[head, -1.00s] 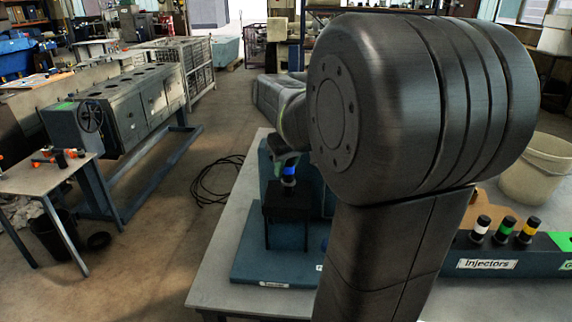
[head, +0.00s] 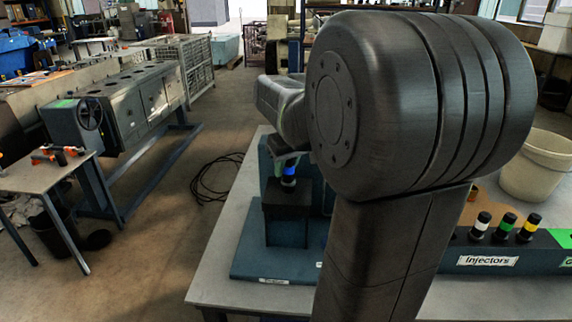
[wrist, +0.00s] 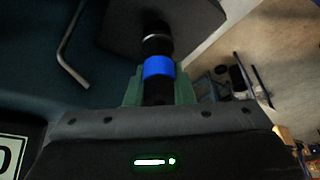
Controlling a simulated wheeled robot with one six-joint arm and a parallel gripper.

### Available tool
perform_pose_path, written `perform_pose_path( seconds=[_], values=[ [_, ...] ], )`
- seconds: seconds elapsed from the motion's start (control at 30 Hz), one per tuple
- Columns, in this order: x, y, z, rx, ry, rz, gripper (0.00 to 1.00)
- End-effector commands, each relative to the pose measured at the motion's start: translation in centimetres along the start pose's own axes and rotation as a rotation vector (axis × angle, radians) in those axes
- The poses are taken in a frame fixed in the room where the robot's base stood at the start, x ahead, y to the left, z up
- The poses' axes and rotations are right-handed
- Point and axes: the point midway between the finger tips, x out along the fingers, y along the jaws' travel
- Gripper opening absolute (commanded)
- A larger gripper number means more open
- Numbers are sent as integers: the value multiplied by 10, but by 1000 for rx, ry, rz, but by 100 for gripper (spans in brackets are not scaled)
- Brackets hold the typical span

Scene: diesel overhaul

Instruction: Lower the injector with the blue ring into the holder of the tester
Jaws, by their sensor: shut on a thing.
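The injector with the blue ring (wrist: 158,67) is a dark cylinder with a silver band beyond the ring. My gripper (wrist: 157,88) is shut on it, with a green finger on each side. In the head view the blue ring (head: 289,170) shows just under my gripper (head: 288,158), directly above the dark block of the tester's holder (head: 287,205). The injector looks upright there. In the wrist view its far end meets the dark holder (wrist: 185,22); I cannot tell how deep it sits. The tester's base plate (head: 250,262) lies on the table. My arm hides the tester's right part.
An injector rack (head: 535,258) labelled "Injectors" stands at the right, holding injectors with white, green and yellow rings. A pale bucket (head: 533,170) is behind it. In the wrist view a bent metal rod (wrist: 70,55) lies left of the holder. The table's left front (head: 215,275) is clear.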

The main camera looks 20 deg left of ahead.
Motion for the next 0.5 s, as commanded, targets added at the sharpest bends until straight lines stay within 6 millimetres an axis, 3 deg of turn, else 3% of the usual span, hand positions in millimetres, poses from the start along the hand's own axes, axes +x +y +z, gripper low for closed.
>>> perform_pose_path(
  seconds=[0.5],
  values=[
    [16,0,6,0,1,0,0]
  ],
)
